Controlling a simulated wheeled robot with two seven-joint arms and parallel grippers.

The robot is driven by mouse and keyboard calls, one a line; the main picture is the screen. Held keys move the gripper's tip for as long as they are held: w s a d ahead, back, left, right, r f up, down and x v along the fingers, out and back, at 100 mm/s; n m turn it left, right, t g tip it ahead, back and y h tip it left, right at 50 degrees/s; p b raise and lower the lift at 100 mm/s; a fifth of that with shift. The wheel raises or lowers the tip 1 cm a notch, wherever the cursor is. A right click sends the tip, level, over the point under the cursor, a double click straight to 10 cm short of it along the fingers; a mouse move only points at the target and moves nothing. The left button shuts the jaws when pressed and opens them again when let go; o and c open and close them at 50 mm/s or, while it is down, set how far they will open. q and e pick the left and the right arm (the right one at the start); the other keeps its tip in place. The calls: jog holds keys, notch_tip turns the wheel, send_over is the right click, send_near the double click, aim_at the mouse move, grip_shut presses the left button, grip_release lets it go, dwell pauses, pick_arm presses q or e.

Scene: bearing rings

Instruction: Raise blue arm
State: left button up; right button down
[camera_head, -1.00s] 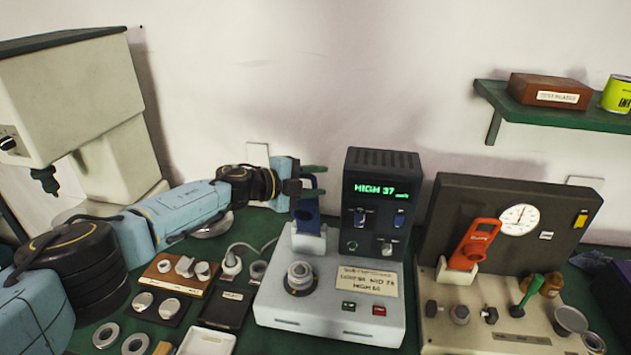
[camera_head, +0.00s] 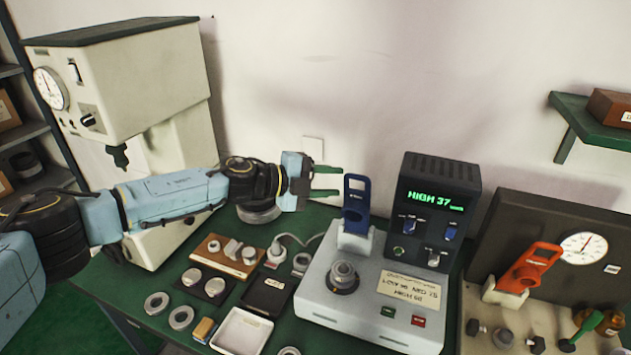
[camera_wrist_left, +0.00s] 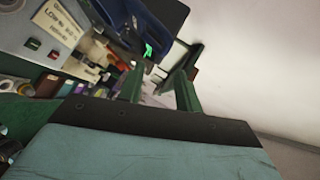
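The blue arm (camera_head: 356,197) is a flat blue lever with a slot near its top. It stands up, leaning slightly, from a white mount on the grey tester (camera_head: 345,310). My left gripper (camera_head: 327,181) is just left of the blue arm, its two green fingers apart with nothing between them. A small gap shows between fingertips and arm in the head view. In the left wrist view the open fingers (camera_wrist_left: 160,90) point up past a blue part (camera_wrist_left: 135,25), probably the blue arm. My right gripper is not in view.
The tester's display (camera_head: 436,201) reads HIGH 37. To the right stands a second tester with an orange arm (camera_head: 527,267) and dial. A cream press (camera_head: 130,90) is at left. Rings and trays (camera_head: 241,331) cover the front table.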

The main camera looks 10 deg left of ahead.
pick_arm(q)
jog(key=v, duration=0.3)
jog(key=shift+s+a, duration=0.1)
jog(key=shift+s, duration=0.15)
